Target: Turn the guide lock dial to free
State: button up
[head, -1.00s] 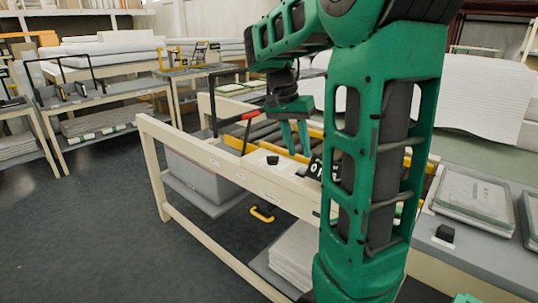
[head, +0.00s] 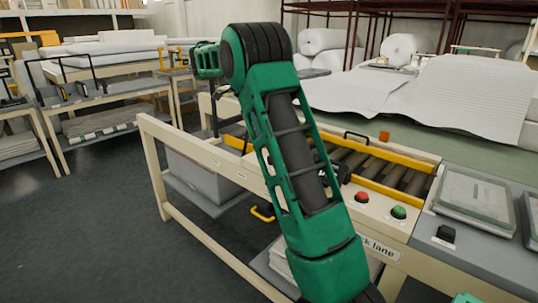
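I cannot make out for certain which part is the guide lock dial. A small black knob (head: 446,233) sits on a pale plate on the grey bench top at the right. A black part (head: 344,173) shows just right of my arm, beside the rollers; its shape is unclear. My green arm rises across the middle and hides part of the cream front rail, where a dark knob on a white plate showed earlier. My gripper is not visible; the far end of my arm bends left and behind the upper link.
A red button (head: 362,197) and a green button (head: 398,212) sit on the cream rail. The roller lane (head: 385,178) has yellow side guides (head: 400,196). Flat framed pads (head: 475,192) lie at right. White wadding (head: 470,95) lies behind. Dark floor (head: 110,230) is open at left.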

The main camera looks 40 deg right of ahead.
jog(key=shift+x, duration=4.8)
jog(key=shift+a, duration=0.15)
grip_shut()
